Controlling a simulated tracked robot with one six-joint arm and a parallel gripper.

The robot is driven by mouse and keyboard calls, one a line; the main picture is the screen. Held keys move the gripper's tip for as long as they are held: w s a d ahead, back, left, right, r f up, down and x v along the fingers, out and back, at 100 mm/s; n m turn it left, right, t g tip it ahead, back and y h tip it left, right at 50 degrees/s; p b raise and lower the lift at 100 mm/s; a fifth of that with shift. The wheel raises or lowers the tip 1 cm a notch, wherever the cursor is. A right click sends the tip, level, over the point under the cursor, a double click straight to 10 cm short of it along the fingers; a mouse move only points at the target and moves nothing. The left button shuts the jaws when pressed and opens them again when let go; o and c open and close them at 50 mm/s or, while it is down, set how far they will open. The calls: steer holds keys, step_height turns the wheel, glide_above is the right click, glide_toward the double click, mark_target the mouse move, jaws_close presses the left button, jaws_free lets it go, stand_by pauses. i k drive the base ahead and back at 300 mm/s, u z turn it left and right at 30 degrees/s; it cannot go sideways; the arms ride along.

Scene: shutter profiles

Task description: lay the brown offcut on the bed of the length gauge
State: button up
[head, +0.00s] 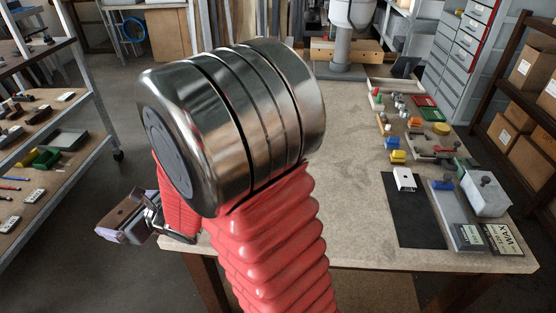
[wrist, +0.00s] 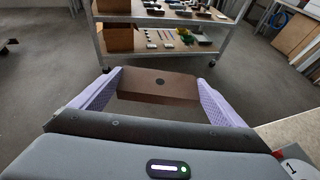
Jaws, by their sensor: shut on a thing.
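My gripper (head: 128,222) is at the left in the head view, off the table's left side. It is shut on the brown offcut (head: 119,212). My red-sleeved arm hides part of the table's left side.
A dark mat (head: 408,222) with a white piece (head: 404,179) lies left of the gauge. A grey block with a knob (head: 486,192) and a WAX box (head: 503,239) are to its right. Several small coloured parts stand farther back. The table's (head: 345,200) middle is bare. Shelving (head: 45,110) stands left.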

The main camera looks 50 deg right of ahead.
mark_target(453, 210)
steer(key=u, duration=0.4)
steer(key=k, duration=1.8)
steer(key=z, duration=0.25)
